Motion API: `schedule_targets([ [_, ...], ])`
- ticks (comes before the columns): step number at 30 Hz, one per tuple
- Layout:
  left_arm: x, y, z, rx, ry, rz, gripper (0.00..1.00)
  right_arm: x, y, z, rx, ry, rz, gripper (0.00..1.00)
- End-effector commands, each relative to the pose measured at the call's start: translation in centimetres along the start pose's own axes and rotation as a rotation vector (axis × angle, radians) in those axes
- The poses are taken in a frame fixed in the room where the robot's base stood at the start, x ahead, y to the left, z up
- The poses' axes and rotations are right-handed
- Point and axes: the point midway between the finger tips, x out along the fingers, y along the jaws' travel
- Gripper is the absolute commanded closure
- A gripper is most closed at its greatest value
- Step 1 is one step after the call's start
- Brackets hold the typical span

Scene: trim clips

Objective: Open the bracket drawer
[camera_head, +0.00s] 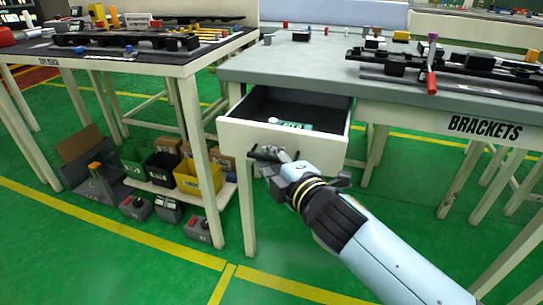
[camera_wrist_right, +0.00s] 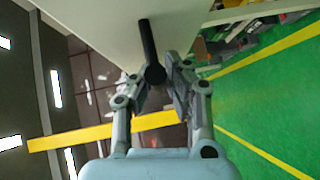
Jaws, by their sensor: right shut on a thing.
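The bracket drawer (camera_head: 283,134) is pulled out from under the grey-topped table marked BRACKETS in the head view. Its white front faces me, and a small green-and-white item (camera_head: 291,124) lies inside on the dark floor. My right gripper (camera_head: 270,158) is at the lower part of the drawer front, shut on the dark bar handle. In the right wrist view the black handle (camera_wrist_right: 150,50) runs up from between the fingertips (camera_wrist_right: 156,76), beside the pale drawer front (camera_wrist_right: 100,28). My left gripper is in neither view.
The brackets table (camera_head: 300,67) carries dark rails and small parts at the right. The green floor in front is clear.

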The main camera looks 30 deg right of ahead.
Motion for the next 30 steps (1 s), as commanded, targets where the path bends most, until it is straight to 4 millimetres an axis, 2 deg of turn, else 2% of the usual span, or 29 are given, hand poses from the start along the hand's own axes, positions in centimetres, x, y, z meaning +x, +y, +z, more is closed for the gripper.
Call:
schedule_targets([
  [3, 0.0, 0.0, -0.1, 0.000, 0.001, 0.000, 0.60, 0.1, 0.4, -0.1, 0.004, 0.004, 0.009, 1.00],
  [4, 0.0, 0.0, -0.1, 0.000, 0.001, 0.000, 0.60, 0.1, 0.4, -0.1, 0.003, 0.004, 0.009, 0.87],
  [9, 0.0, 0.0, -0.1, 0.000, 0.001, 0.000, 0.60, 0.1, 0.3, -0.1, 0.002, 0.003, 0.007, 0.65],
  [19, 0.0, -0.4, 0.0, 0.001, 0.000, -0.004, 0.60, -0.4, 0.1, 0.0, 0.001, 0.001, 0.002, 0.64],
  [30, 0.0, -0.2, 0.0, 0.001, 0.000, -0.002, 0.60, -6.3, 0.1, 0.0, 0.001, 0.002, 0.003, 0.64],
])
